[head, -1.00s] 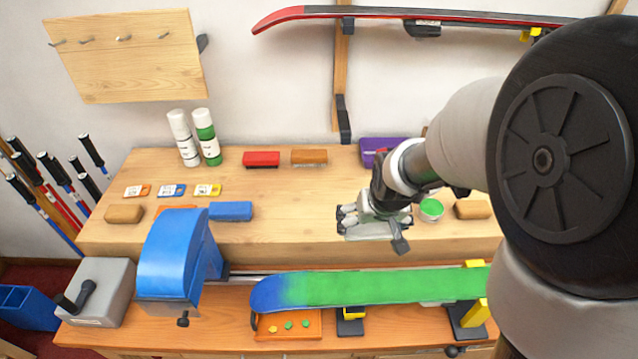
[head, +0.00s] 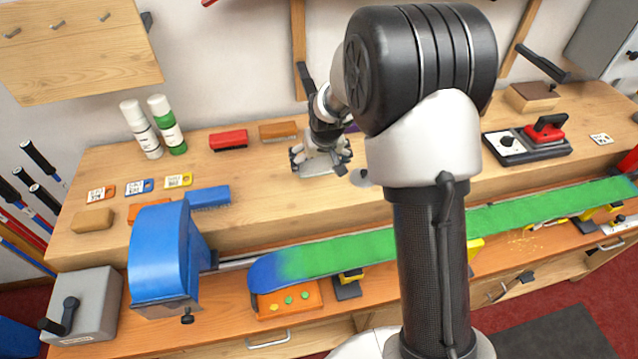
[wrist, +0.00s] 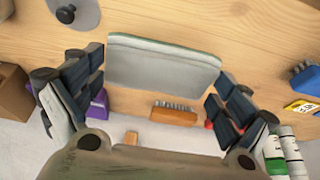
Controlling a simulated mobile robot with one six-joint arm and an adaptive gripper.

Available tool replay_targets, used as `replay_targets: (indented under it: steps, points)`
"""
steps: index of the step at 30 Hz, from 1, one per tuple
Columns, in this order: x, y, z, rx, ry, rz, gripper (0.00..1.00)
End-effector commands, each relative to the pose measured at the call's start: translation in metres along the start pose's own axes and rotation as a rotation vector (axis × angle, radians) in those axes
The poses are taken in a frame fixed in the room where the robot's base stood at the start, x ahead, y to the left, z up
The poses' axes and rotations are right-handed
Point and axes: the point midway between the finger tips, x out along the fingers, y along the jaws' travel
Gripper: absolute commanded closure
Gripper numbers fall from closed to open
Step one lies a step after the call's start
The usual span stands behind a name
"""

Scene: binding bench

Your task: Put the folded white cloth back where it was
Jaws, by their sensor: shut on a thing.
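My gripper (head: 320,154) is over the raised back shelf of the bench, just right of the brown brush. It is shut on the folded white cloth (head: 322,167), which shows as a pale flat piece below the fingers. In the wrist view the cloth (wrist: 163,64) looks grey-white, with a rounded fold edge, and spans the space between the two finger sets. Wood shows around the cloth; I cannot tell whether it touches the shelf.
The brown brush (head: 278,131) and red block (head: 229,140) lie left of my gripper. A purple box (wrist: 97,106) stands close to one finger. A round metal lid-like disc (head: 362,177) lies to the right. Bottles (head: 167,124) stand further left.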

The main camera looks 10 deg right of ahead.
Motion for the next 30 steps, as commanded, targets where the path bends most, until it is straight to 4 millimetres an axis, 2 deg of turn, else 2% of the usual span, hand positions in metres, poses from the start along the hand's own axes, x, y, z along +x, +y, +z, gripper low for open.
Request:
replay_targets:
  steps: [1,3,11,18,30]
  points:
    - [0.013,0.000,0.006,0.000,-0.003,0.000,0.27]
    - [0.023,0.000,0.010,0.000,-0.001,0.000,0.27]
    - [0.040,0.000,0.017,0.000,0.000,0.000,0.27]
    - [0.072,0.000,0.030,0.000,0.000,0.000,0.27]
    - [0.077,0.000,0.031,0.000,0.001,0.000,0.27]
